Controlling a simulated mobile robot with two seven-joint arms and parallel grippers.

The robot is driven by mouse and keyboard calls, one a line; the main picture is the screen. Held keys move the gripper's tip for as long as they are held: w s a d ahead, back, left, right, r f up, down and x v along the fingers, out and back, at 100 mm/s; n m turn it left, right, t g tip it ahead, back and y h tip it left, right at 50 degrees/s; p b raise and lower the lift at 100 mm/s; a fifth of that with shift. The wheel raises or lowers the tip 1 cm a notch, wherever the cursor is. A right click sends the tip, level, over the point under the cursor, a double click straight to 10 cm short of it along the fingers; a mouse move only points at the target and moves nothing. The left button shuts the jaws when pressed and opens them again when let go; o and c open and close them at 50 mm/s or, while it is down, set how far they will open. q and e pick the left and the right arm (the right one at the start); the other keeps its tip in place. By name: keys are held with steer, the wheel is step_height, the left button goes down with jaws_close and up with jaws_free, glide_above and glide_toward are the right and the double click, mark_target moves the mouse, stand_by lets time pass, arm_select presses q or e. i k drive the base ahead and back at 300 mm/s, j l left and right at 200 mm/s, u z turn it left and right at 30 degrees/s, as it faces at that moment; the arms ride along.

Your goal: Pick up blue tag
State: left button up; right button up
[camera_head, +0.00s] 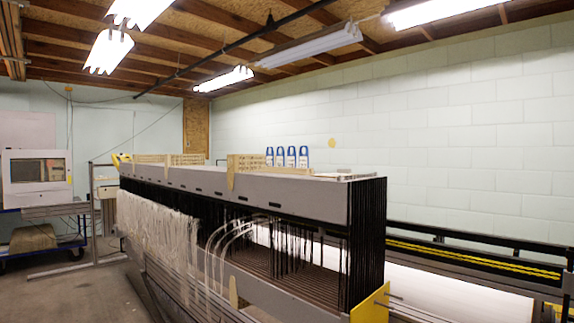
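Several blue tags (280,157) stand upright side by side on top of the long grey machine frame (285,192), near the middle of the view. They look like narrow blue loops with pale centres. They are small, and their lower ends are partly hidden behind a tan wooden piece (248,163). I cannot tell which one the task means. Neither of my grippers shows in this view.
Black vertical strands (367,245) hang below the frame, and white threads (160,225) hang along its left side. A yellow end plate (372,306) is at the front. A black rail with a yellow stripe (470,262) runs at right. Open floor (85,290) lies at left.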

mark_target(270, 158)
steer(key=z, duration=0.5)
steer(key=i+j+z, duration=0.1)
steer(key=j+z, duration=0.15)
steer(key=z, duration=0.2)
steer(key=j+z, duration=0.25)
steer(key=z, duration=0.2)
steer(key=j+z, duration=0.3)
steer(key=z, duration=0.15)
steer(key=j+z, duration=0.25)
steer(key=z, duration=0.15)
steer(key=k+j+z, duration=0.2)
steer(key=j, duration=0.3)
steer(key=k+j+z, duration=0.25)
steer(key=j, duration=0.25)
steer(key=k+j+z, duration=0.2)
steer(key=j, duration=0.25)
steer(key=k+j+z, duration=0.25)
steer(key=j, duration=0.15)
